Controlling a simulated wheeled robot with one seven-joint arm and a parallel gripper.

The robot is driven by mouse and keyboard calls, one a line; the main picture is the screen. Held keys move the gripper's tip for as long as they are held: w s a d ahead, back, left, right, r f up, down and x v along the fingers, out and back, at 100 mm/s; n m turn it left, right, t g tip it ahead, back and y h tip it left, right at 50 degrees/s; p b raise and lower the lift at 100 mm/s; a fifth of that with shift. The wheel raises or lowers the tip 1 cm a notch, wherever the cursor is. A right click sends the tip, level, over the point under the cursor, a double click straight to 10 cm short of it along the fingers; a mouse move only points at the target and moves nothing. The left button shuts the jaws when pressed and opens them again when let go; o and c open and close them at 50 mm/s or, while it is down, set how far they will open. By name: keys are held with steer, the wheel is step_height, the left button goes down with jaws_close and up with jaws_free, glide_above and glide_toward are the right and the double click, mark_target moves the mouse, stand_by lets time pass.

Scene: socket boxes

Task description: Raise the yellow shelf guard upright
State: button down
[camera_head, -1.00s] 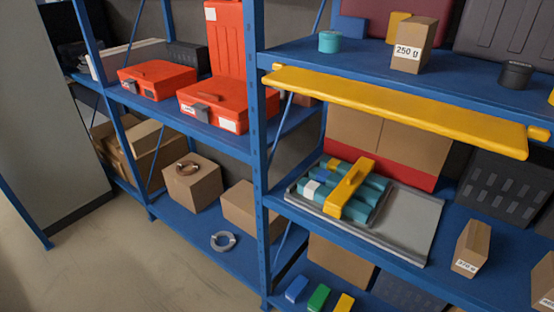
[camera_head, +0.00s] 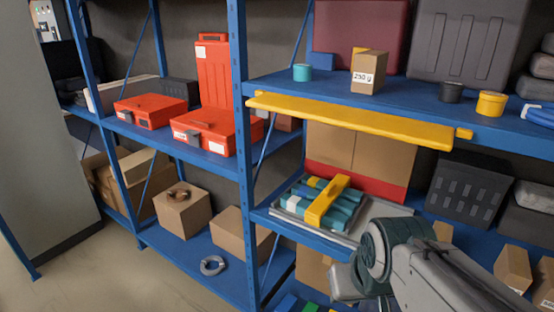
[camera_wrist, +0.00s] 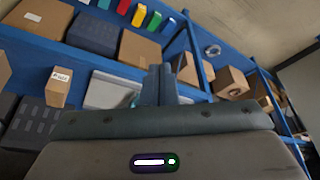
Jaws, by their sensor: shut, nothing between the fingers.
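The yellow shelf guard (camera_head: 350,120) is a long bar along the front edge of the upper right blue shelf. It lies folded down and outward, with a small yellow end piece at its right. My arm reaches in from the lower right of the head view, below the guard and apart from it. The fingers of my gripper (camera_wrist: 160,84) show in the wrist view, shut together and empty. The guard cannot be made out in the wrist view.
On the shelf above the guard stand a 250 g box (camera_head: 368,72), a teal cylinder (camera_head: 302,73), a black tub (camera_head: 451,92) and a yellow tub (camera_head: 491,103). Below lies a tray of teal pieces with a yellow handle bar (camera_head: 327,202). A blue post (camera_head: 239,150) stands left.

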steer(key=w+a+r+n+t+y+b, duration=0.2)
steer(key=w+a+r+t, duration=0.15)
steer(key=w+a, duration=0.4)
steer(key=m+t+h+b, duration=0.9)
steer(key=h, duration=0.5)
glide_toward(333, 117)
step_height(333, 117, down, 3)
steer(key=shift+f+x, duration=1)
steer(key=shift+x, duration=3.65)
steer(key=shift+w+d+r+p, duration=0.1)
steer(key=shift+w+r+p, duration=0.05)
steer(key=shift+r+p, duration=1.5)
steer(key=shift+w+d+r+p, duration=0.15)
steer(key=shift+r+p, duration=0.95)
steer(key=shift+r, duration=0.95)
steer(key=r+p, duration=0.2)
steer(key=w+r+p, duration=0.1)
steer(key=shift+d, duration=0.35)
steer(key=shift+f+x, duration=0.2)
steer(key=shift+x, duration=0.8)
steer(key=r+v, duration=0.2)
steer(key=v, duration=0.7)
steer(key=shift+s+a, duration=0.4)
steer(key=shift+s, duration=0.1)
